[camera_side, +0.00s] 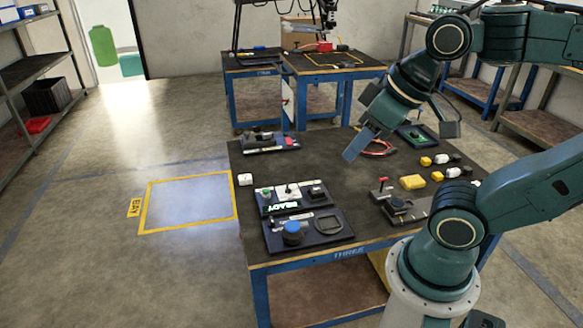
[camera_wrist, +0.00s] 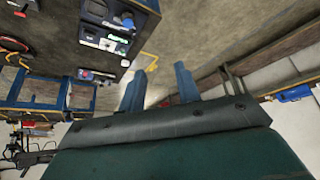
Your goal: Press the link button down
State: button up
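A dark control panel (camera_side: 291,199) lies on the table (camera_side: 325,170), with a lit green READY display (camera_side: 283,207), a small green button (camera_side: 266,193) and a white part with a knob (camera_side: 288,191). I cannot read which part is the link button. The panel also shows upside down at the top of the wrist view, with its green display (camera_wrist: 116,38). My gripper (camera_side: 355,147) hangs above the table, right of and behind the panel, apart from it. In the wrist view its two blue fingers (camera_wrist: 160,83) stand apart with nothing between them.
In front of the panel lies a tray with a blue round knob (camera_side: 292,232). A joystick unit (camera_side: 396,203), yellow blocks (camera_side: 412,182) and a red cable loop (camera_side: 378,148) are on the right. A white cube (camera_side: 245,179) sits at the left edge. The table's middle is clear.

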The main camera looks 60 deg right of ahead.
grip_shut()
jog(key=w+d+f+m+h, duration=0.1)
jog(key=w+d+f+m, duration=0.15)
jog(key=w, duration=0.55)
jog(key=w+d+f+m+h, duration=0.1)
jog(key=w+d+f+m, duration=0.1)
jog(key=w+d, duration=0.35)
jog(key=w+d+f+m+h, duration=0.1)
jog(key=w+f+m, duration=0.15)
jog(key=w, duration=0.65)
jog(key=w+d+f+h, duration=0.1)
jog(key=w+d+f, duration=0.2)
jog(key=f, duration=0.5)
jog(key=w+d+f+m+h, duration=0.1)
jog(key=w+d+f, duration=0.3)
jog(key=f, duration=0.4)
jog(key=w+d+f+m+h, duration=0.1)
jog(key=w+d+f, duration=0.2)
jog(key=f, duration=0.5)
jog(key=shift+w+d+t, duration=0.3)
jog(key=shift+d+t, duration=0.1)
jog(key=shift+d, duration=0.15)
